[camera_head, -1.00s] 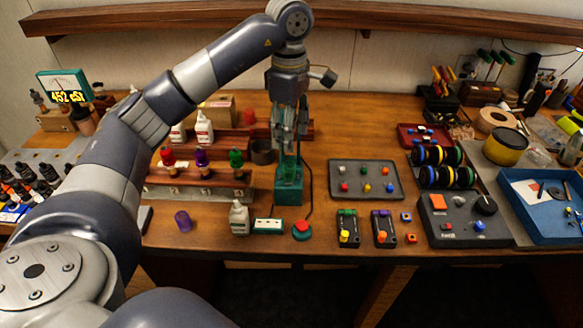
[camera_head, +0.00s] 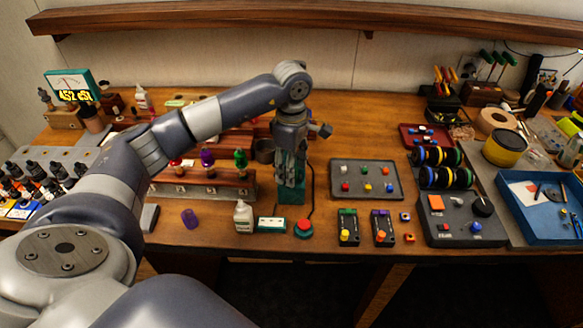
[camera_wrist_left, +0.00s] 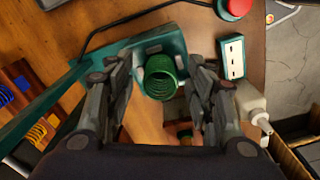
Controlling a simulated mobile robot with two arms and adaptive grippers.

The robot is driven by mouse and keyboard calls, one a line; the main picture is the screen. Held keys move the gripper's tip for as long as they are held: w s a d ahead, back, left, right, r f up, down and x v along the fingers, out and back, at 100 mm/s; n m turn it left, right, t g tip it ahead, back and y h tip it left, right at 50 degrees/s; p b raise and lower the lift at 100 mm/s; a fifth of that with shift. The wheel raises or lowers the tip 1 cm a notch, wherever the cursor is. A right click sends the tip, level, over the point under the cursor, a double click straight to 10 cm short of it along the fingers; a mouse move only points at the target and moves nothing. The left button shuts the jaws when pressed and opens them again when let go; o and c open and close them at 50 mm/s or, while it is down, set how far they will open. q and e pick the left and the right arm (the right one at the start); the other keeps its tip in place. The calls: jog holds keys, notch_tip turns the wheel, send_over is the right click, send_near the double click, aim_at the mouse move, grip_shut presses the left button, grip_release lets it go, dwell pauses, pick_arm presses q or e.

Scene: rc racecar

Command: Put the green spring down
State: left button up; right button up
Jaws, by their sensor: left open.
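The green spring (camera_wrist_left: 160,78) stands in the teal spring tester (camera_wrist_left: 172,42), seen from above in the left wrist view. My left gripper (camera_wrist_left: 161,66) is open, with one finger on each side of the spring and a gap on both sides. In the head view my left gripper (camera_head: 290,180) is down at the teal tester (camera_head: 291,195), and its fingers hide the spring there. Whether the spring's lower end rests on the tester is hard to tell. My right gripper is not in view.
A white bottle (camera_head: 243,217), a small teal-and-white box (camera_head: 270,224) and a red button (camera_head: 304,228) stand close in front of the tester. A wooden rack (camera_head: 205,190) is to its left. A grey tray (camera_head: 366,180) is to its right.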

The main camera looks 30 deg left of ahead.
pick_arm(q)
jog(key=c, duration=0.9)
jog(key=shift+o, duration=0.2)
